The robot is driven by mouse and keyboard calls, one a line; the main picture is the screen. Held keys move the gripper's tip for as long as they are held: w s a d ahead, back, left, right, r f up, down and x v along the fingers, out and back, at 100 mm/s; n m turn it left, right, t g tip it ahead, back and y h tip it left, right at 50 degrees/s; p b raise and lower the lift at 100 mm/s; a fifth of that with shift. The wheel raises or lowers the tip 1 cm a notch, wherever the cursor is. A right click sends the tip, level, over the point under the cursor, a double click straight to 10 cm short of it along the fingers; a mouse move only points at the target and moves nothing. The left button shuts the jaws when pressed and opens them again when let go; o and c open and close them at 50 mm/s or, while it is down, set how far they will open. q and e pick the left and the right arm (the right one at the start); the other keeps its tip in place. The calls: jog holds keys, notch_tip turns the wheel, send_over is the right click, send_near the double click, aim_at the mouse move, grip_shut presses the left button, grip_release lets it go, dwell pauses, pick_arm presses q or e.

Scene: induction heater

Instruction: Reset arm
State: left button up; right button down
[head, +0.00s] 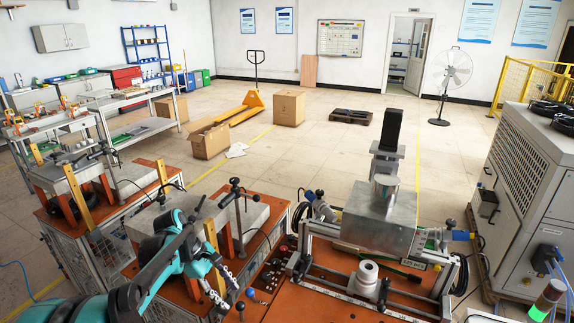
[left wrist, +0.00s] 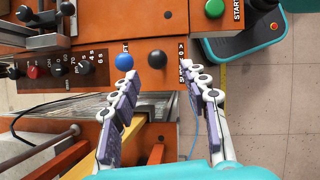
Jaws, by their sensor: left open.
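My left arm (head: 185,245), teal with dark links, reaches in from the lower left of the head view. Its left gripper (head: 229,290) is over the left edge of the orange workbench, beside the control panel. In the left wrist view the left gripper (left wrist: 163,76) has its two jointed fingers spread apart with nothing between them. A blue knob (left wrist: 124,62) and a black knob (left wrist: 157,58) on the orange panel show just beyond the fingertips. I cannot tell whether a finger touches the panel. My right gripper is in neither view.
The orange workbench (head: 325,292) carries a metal box (head: 380,222) and a white round part (head: 367,274). A second machine bench (head: 120,205) stands at the left, a large grey cabinet (head: 525,185) at the right. A green button (left wrist: 214,8) sits on the panel. Floor beyond the benches is mostly clear.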

pick_arm(q)
jog(key=s+d+r+m+t+y, duration=0.1)
jog(key=s+m+t+y, duration=0.1)
jog(key=s+m, duration=0.5)
jog(key=s+d+r+m+t+y+b, duration=0.1)
jog(key=s+d+m+t+y, duration=0.1)
jog(key=s+m+t, duration=0.3)
jog(key=shift+s+m+t+y, duration=0.3)
jog(key=shift+s+m+y, duration=0.5)
jog(key=shift+s+m, duration=1.65)
jog(key=shift+s+n, duration=0.6)
jog(key=shift+n, duration=0.05)
